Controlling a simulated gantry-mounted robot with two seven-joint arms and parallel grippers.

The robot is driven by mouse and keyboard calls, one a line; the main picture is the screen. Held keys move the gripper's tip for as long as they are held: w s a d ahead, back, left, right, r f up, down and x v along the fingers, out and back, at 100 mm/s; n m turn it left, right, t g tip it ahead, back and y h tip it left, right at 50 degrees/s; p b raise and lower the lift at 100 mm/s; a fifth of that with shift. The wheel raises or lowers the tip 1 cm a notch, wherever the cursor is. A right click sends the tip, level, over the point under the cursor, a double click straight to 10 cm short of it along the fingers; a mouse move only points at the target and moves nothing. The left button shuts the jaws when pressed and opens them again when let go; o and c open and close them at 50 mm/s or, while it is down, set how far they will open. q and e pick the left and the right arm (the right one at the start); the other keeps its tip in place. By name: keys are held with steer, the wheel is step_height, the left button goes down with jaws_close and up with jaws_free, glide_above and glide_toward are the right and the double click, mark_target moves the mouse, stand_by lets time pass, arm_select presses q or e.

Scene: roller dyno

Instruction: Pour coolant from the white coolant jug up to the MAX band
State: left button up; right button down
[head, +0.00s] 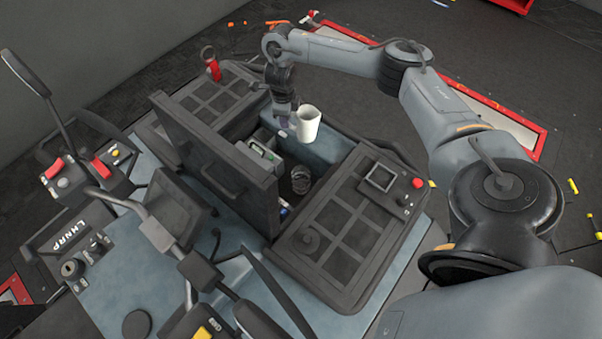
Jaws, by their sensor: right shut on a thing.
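The white coolant jug (308,125) is up in the air over the far side of the open compartment. It looks close to upright, with its open top showing. My right gripper (290,118) is at the jug's left side and shut on it; its fingers are small and partly hidden. I cannot make out a MAX band or any liquid level. My left gripper is not in view.
A raised dark lid (215,150) stands on the compartment's left side. A dark panel (345,225) with a red button (418,183) lies to the right. Handlebar controls (75,180) fill the left foreground. A red ring-shaped item (214,70) is at the back left.

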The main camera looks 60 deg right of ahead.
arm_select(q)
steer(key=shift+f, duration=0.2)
arm_select(e)
steer(key=shift+a, duration=0.15)
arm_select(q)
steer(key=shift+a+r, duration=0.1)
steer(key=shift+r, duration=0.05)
arm_select(e)
steer(key=shift+s+a+r+h, duration=0.1)
steer(key=shift+r+h, duration=0.05)
steer(key=shift+h, duration=0.25)
arm_select(q)
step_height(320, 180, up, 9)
steer(key=p, duration=0.9)
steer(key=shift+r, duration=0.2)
arm_select(e)
steer(key=a+t+h, duration=0.1)
steer(key=h, duration=0.2)
steer(key=s+a+f+t+h, duration=0.1)
steer(key=t+h, duration=0.1)
steer(key=h, duration=0.2)
steer(key=a+f+t+h, duration=0.1)
steer(key=a+h, duration=0.1)
steer(key=h, duration=0.2)
steer(key=shift+s+a+f, duration=0.1)
steer(key=shift+s+f, duration=0.05)
steer(key=shift+s, duration=0.1)
